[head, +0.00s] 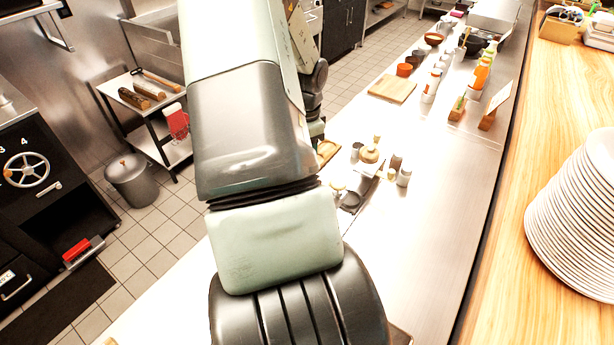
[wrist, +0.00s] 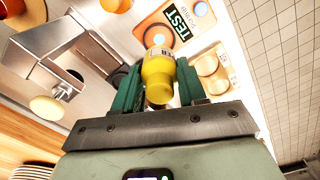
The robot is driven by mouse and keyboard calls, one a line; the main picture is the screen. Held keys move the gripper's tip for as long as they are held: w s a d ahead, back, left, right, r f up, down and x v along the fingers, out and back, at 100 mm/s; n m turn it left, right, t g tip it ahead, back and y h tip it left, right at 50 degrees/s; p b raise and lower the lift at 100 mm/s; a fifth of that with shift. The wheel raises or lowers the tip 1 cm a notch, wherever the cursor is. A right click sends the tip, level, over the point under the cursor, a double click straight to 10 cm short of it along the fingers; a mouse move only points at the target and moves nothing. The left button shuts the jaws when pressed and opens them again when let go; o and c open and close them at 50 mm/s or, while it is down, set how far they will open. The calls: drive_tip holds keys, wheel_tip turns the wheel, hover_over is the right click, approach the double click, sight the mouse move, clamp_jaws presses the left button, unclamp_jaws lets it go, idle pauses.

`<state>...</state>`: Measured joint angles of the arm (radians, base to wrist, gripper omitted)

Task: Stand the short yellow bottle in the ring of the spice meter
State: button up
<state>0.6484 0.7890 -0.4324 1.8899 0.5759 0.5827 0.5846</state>
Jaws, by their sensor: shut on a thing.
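In the wrist view my gripper (wrist: 160,84) is shut on the short yellow bottle (wrist: 160,76), with one green finger on each side of it. The bottle has a pale band with dark lettering, partly cut off from view. Just beyond the bottle's far end is an orange and white device with a dark TEST label (wrist: 177,20), apparently the spice meter. I cannot tell whether bottle and ring touch. In the head view my arm hides the gripper.
Pale round-topped jars (wrist: 212,66) sit right of the bottle in the wrist view. A metal fixture (wrist: 70,55) stands at left. In the head view small bottles (head: 404,177) stand on the steel counter (head: 440,215), clear on its right. Stacked plates (head: 575,215) stand further right.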

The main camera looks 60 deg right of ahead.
wheel_tip(320, 180, down, 8)
drive_tip(key=shift+r, duration=0.25)
drive_tip(key=shift+f, duration=0.1)
drive_tip(key=o, duration=0.8)
wheel_tip(320, 180, up, 12)
drive_tip(key=shift+s+r, duration=0.1)
drive_tip(key=shift+r, duration=0.05)
idle(0.3)
